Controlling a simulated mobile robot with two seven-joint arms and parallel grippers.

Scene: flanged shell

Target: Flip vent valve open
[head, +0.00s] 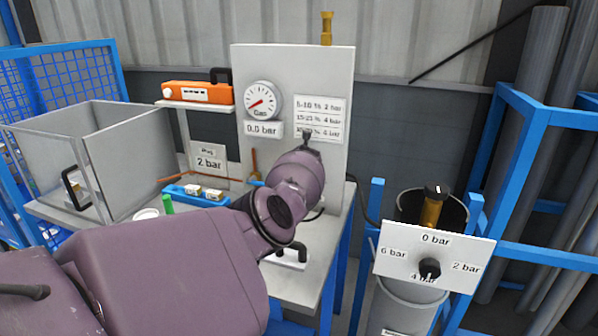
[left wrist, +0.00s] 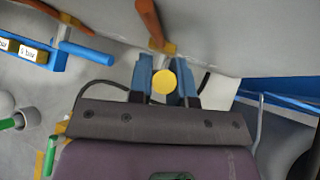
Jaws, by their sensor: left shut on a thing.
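In the left wrist view, my left gripper (left wrist: 166,82) has its blue fingers closed around a valve fitting with a round yellow end (left wrist: 164,82). A copper-coloured pipe (left wrist: 149,20) with a yellow collar meets this fitting from above. I take it to be the vent valve, but no label shows; its lever cannot be made out. To its left, a second yellow fitting (left wrist: 64,24) carries a blue lever (left wrist: 86,52). In the head view my left arm covers the gripper and the held valve. My right gripper is not in view.
A white panel (head: 292,75) with a gas gauge (head: 261,101) reading near zero and a "0.0 bar" display (head: 262,129) stands behind my arm. A clear-walled box (head: 135,150) stands left. A pressure-dial plate (head: 434,256) stands right, by a grey cylinder (head: 400,312).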

